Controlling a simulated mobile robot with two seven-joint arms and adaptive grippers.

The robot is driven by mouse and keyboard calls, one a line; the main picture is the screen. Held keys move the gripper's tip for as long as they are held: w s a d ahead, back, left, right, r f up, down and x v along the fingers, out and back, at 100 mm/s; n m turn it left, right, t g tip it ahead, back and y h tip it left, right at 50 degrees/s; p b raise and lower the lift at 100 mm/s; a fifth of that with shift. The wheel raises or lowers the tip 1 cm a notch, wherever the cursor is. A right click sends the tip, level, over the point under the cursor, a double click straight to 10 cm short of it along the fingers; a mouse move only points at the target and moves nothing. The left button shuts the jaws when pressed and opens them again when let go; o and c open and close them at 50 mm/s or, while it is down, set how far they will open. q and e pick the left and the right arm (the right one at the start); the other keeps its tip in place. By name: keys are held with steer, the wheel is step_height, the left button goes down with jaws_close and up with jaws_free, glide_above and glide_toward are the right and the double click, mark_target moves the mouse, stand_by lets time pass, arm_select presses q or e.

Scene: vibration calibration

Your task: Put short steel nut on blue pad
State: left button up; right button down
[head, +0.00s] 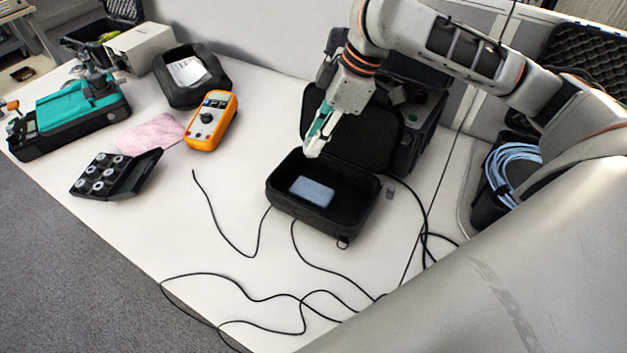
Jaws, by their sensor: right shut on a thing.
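The blue pad (312,192) lies flat inside the open black case (290,212) in the middle of the table. My right gripper (314,148) points down over the back edge of the case, behind and above the pad. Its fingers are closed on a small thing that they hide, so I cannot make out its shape. I cannot pick out the short steel nut for certain. A small grey piece (389,190) lies just right of the case, too small to identify. My left gripper is out of view.
The case's raised lid (350,140) stands behind it. Black cables (262,297) trail across the front. An orange meter (211,121), a pink cloth (150,133) and a black box of grey cylinders (108,176) lie left. The table between box and case is mostly clear.

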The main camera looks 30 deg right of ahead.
step_height(320, 180, down, 8)
steer(key=b, duration=0.2)
steer(key=shift+f+b, duration=0.1)
steer(key=shift+b, duration=0.25)
steer(key=shift+w+f, duration=0.1)
steer(key=shift+f, duration=0.3)
step_height(320, 180, down, 4)
steer(key=shift+f+b, duration=0.1)
steer(key=shift+b, duration=0.95)
steer(key=shift+f, duration=0.1)
steer(key=shift+r, duration=0.2)
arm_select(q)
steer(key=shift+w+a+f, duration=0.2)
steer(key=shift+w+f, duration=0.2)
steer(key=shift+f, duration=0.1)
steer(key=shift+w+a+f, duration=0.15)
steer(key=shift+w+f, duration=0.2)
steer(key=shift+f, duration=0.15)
arm_select(e)
steer(key=shift+f, duration=0.1)
steer(key=c, duration=1.8)
jaws_free()
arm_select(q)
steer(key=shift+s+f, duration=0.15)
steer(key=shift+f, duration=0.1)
arm_select(e)
steer(key=shift+o, duration=0.2)
